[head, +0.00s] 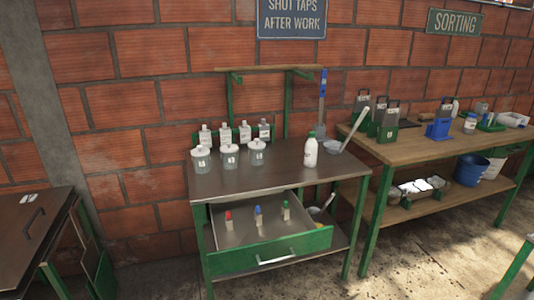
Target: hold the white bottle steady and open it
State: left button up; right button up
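A white bottle (310,151) with a green cap stands upright on the brown top of the green-framed table (275,180), towards its right side. The cap is on the bottle. Neither of my grippers shows in the head view, and nothing is holding the bottle.
Several lidded jars (230,153) and clear bottles (225,133) stand left of the white bottle. A ladle-like tool (355,125) lies to its right. An open green drawer (268,254) juts out below with small coloured-top items. A wooden bench (420,143) stands at right. The tabletop's front is clear.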

aim_at(312, 148)
jog(key=i+l+u, duration=0.2)
jog(key=l+u, duration=0.15)
jog(key=i+l+u, duration=0.15)
jog(key=l+u, duration=0.2)
jog(key=l, duration=0.2)
jog(key=i+l+u, duration=0.1)
jog(key=l+u, duration=0.6)
jog(key=l, duration=0.25)
